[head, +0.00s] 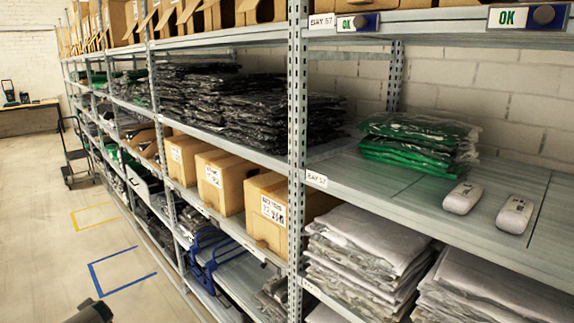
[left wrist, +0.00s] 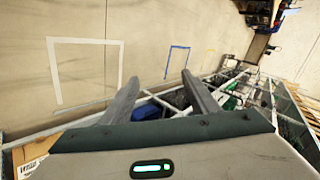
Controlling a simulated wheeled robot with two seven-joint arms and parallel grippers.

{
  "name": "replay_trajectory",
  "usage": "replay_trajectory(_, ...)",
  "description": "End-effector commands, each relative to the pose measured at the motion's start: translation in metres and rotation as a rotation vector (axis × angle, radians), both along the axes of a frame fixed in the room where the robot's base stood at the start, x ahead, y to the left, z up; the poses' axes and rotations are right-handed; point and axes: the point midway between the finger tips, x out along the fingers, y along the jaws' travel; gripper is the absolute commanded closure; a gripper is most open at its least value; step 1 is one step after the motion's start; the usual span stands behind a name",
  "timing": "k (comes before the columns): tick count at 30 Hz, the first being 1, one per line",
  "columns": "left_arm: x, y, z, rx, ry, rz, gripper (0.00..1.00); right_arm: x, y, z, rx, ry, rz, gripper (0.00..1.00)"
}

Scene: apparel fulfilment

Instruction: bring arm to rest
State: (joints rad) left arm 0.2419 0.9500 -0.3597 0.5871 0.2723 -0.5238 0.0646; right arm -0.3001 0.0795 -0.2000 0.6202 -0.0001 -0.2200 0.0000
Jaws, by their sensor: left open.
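My left gripper (left wrist: 158,100) shows in the left wrist view with its two fingers spread wide apart and nothing between them. It points down over the aisle floor beside the shelving. In the head view only a small dark part of my left arm (head: 92,312) shows at the bottom left edge, and its fingers cannot be made out there. It is apart from the shelves in that view. My right gripper is not in either view.
A long shelving rack (head: 297,130) runs along the right with bagged garments (head: 225,105), cardboard boxes (head: 265,205), green packs (head: 418,140) and two white devices (head: 515,214). The aisle floor (head: 45,225) is clear, with a blue outline (head: 120,285). A cart (head: 75,160) stands farther back.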

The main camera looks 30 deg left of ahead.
Motion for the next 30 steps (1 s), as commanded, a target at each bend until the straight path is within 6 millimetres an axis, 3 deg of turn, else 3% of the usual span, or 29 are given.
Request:
replay_trajectory(1,-0.026,0.002,-0.013,0.015,0.044,-0.029,0.45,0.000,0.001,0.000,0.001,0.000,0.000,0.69)
replay_trajectory(6,-0.096,0.007,-0.042,0.057,0.165,-0.141,0.45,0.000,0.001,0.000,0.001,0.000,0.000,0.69)
replay_trajectory(12,-0.162,0.010,-0.060,0.081,0.276,-0.250,0.45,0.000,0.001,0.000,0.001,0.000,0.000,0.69)
replay_trajectory(22,-0.238,0.009,-0.073,0.090,0.404,-0.375,0.45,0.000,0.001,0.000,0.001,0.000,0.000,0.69)
replay_trajectory(30,-0.255,-0.051,-0.136,-0.003,0.383,-0.366,0.45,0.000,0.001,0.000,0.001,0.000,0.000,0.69)
